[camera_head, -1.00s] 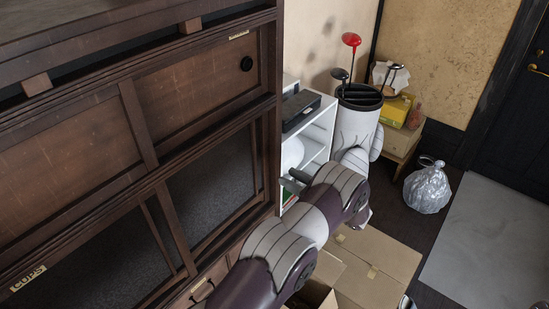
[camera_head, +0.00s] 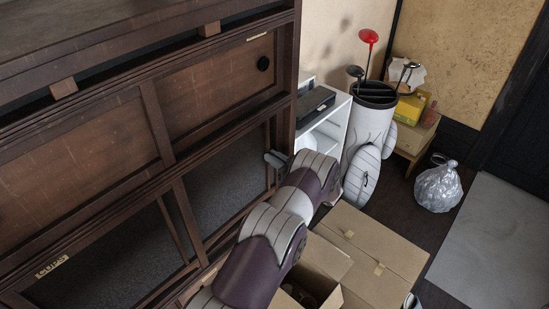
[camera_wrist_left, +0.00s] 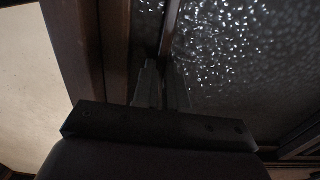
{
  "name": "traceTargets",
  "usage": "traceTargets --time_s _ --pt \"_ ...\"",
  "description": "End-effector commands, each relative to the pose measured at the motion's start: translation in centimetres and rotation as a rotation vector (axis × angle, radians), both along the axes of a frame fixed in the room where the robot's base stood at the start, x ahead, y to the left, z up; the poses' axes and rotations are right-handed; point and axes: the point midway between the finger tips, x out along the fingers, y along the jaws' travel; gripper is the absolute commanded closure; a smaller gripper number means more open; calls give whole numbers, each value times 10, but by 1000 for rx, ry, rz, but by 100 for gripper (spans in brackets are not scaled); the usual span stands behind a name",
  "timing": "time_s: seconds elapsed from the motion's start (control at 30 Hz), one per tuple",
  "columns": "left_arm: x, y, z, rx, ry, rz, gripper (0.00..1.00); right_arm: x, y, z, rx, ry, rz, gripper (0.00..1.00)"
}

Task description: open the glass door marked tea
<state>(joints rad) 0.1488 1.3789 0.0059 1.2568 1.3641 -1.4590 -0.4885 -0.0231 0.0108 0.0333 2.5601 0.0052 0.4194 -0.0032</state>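A dark wooden cabinet carries two dark glass doors in its lower row. The right glass door (camera_head: 228,185) has no readable label in view; the word tea does not show. The left glass door (camera_head: 115,262) bears a small label (camera_head: 52,266) that seems to read CUPS. My left gripper (camera_head: 276,158) is at the right end of the right glass door, by the cabinet's side post. In the left wrist view its fingers (camera_wrist_left: 161,75) are close together, in front of a thin upright strip beside textured glass (camera_wrist_left: 240,60). Contact is unclear. My right gripper is out of view.
A white shelf (camera_head: 338,120) and a golf bag (camera_head: 366,130) stand right of the cabinet. Cardboard boxes (camera_head: 375,250) lie on the floor below my left arm. A plastic bag (camera_head: 438,187) and a grey mat (camera_head: 490,240) are farther right.

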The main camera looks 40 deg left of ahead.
Motion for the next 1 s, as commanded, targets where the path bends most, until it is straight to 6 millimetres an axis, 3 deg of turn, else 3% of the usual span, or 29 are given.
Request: traceTargets --time_s 0.23,0.37,0.57,0.7,1.0 --pt "-2 0 1 0 1 0 100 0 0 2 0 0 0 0" --pt "-14 1 3 0 4 1 100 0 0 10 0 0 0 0" --pt "-59 5 6 -1 8 2 100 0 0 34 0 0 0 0" --pt "-101 8 5 -2 8 3 100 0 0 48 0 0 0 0" --pt "-178 15 2 -1 5 3 100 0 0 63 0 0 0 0"
